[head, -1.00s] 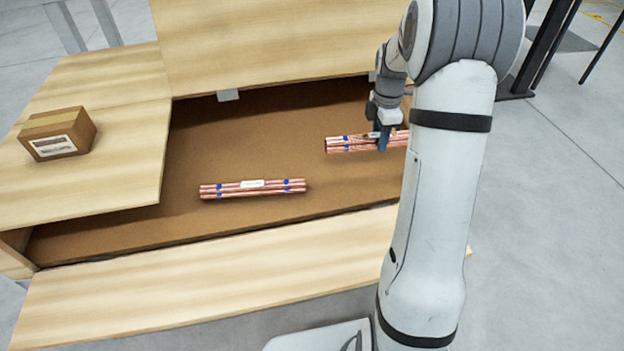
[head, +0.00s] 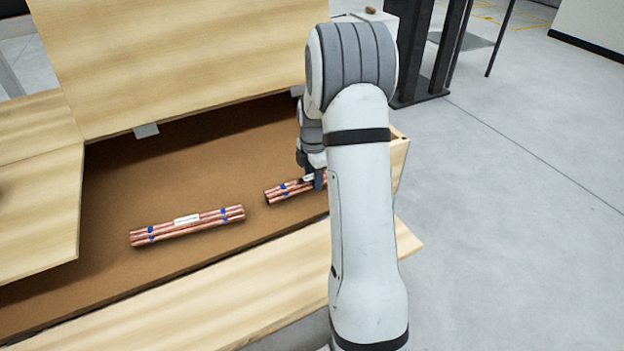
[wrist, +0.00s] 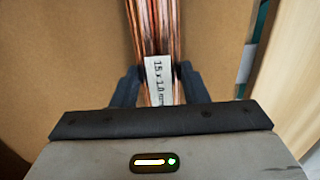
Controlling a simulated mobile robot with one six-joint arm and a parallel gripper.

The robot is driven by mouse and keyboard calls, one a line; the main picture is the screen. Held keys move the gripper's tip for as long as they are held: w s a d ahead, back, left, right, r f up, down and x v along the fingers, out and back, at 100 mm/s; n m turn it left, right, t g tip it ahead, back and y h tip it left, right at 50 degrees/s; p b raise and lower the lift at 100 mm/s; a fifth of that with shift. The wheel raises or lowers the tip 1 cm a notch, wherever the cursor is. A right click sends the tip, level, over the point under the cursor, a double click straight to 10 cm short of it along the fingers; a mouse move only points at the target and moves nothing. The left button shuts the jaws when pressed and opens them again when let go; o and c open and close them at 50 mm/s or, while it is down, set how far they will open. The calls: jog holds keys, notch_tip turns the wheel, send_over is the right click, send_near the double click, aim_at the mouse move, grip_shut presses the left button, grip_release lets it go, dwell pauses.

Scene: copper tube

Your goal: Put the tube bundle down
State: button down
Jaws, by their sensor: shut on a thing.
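My gripper (head: 315,180) is shut on a copper tube bundle (head: 284,191) at the right end of the open wooden crate (head: 215,305). In the wrist view the gripper's two dark fingers (wrist: 160,88) stand on both sides of the bundle (wrist: 152,35), across its white label. The bundle's right part is hidden behind my arm in the head view. I cannot tell whether it touches the crate floor. A second tube bundle (head: 165,232) with blue bands and a white label lies on the brown crate floor, to the left of the held one.
The crate's raised lid panel (head: 180,55) stands at the back, and another panel (head: 35,215) covers its left part. The crate's right wall (head: 398,160) is close to my gripper. Bare floor lies between the bundle and the back. A dark stand (head: 425,55) is beyond the crate.

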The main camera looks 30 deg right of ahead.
jog(key=c, duration=0.8)
grip_release()
jog(key=shift+c, duration=0.2)
jog(key=shift+r, duration=0.1)
notch_tip(320, 180, up, 12)
jog(key=p, duration=0.4)
jog(key=s+a+r+m, duration=0.1)
jog(key=s+a+m, duration=0.4)
jog(key=s, duration=0.3)
jog(key=s+a+r+m, duration=0.2)
jog(key=s+a+m, duration=0.4)
jog(key=s, duration=0.3)
jog(key=s+a+r+m+t, duration=0.1)
jog(key=s+a+m, duration=0.4)
jog(key=s+m, duration=0.2)
jog(key=shift+s+a+r, duration=0.25)
jog(key=shift+s+a, duration=0.1)
jog(key=shift+s, duration=0.65)
